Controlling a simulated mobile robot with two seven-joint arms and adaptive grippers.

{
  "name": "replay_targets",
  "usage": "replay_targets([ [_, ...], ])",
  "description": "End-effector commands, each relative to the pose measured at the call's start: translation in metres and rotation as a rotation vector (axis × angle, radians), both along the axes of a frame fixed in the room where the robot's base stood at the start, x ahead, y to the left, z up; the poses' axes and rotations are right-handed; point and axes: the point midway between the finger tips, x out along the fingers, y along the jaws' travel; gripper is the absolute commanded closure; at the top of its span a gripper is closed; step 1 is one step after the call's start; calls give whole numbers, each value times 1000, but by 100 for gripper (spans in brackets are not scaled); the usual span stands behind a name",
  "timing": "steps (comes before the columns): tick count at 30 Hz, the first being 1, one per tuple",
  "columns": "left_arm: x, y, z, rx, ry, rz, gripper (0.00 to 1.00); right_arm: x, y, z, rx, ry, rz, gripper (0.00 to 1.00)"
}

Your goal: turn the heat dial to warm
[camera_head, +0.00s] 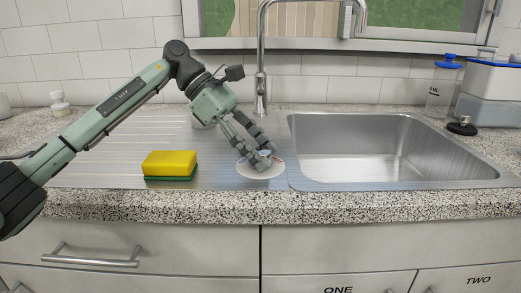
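No heat dial that I can make out shows in this view. My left arm reaches in from the left, and its gripper (264,160) points down at a small white dish (247,173) on the steel drainboard. The fingertips are over or inside the dish and hide part of it. The fingers are close together, but I cannot tell whether they are shut or touch the dish. My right gripper is not in view.
A yellow and green sponge (169,164) lies left of the dish. The steel sink basin (360,165) is to the right, with a tall faucet (261,80) behind. A small black object (462,127), a clear bottle (441,88) and a blue-lidded container (490,90) stand at the far right.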

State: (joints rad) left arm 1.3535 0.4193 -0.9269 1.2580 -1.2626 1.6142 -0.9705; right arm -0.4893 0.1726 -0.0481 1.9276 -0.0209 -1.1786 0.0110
Motion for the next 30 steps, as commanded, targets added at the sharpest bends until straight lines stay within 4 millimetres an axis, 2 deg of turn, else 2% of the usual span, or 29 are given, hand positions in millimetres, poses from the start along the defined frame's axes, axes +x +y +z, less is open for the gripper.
replay_targets([
  [9,0,1,0,0,1,1,41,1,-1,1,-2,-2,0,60],
  [13,2,6,7,0,-1,3,41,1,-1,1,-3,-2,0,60],
  [24,16,57,60,-1,0,4,41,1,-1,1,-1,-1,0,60],
  [30,21,76,79,0,-1,1,41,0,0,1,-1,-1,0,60],
])
